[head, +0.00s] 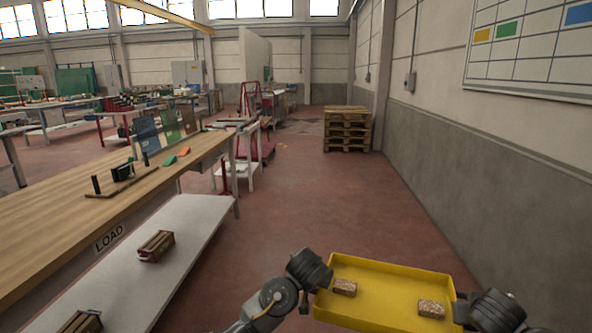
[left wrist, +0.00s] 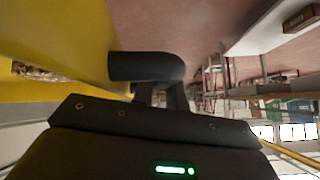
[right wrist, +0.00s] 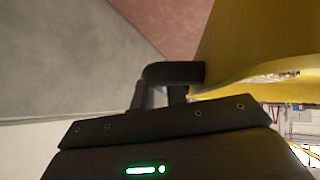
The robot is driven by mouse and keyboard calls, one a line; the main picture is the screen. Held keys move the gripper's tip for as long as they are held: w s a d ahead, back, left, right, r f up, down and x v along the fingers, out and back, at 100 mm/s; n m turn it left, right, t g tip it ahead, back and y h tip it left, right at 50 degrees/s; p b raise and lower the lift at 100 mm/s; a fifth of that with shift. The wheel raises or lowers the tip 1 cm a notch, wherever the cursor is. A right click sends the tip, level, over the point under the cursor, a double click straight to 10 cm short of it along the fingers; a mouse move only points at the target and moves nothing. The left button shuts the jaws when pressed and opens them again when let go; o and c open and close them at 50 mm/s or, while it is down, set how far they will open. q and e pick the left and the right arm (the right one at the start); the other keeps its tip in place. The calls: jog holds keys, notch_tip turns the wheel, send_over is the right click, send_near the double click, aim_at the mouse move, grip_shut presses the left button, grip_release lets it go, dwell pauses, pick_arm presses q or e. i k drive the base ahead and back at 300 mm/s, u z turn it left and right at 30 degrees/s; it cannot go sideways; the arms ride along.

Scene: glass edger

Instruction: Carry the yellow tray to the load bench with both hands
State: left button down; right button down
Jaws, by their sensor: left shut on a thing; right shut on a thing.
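The yellow tray (head: 385,289) is held level in front of me at the bottom right of the head view, with two small tan speckled blocks in it, one on the left (head: 344,287) and one on the right (head: 431,309). My left gripper (head: 322,283) is shut on the tray's left side; the left wrist view shows the tray wall (left wrist: 88,40) against it. My right gripper (head: 462,310) is shut on the right side; the right wrist view shows the yellow wall (right wrist: 240,50) there. The load bench (head: 60,215), a wooden-topped table marked LOAD, stands to the left, apart from the tray.
A black fixture (head: 122,172) and several coloured pieces stand on the bench's far part. Its white lower shelf (head: 190,225) holds reddish-brown boxes (head: 156,246). Open red floor (head: 290,205) runs ahead to stacked pallets (head: 347,129). A grey wall (head: 460,185) bounds the right.

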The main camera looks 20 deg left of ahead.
aim_at(43, 228)
jog(key=i, duration=2.5)
jog(key=u, duration=3.15)
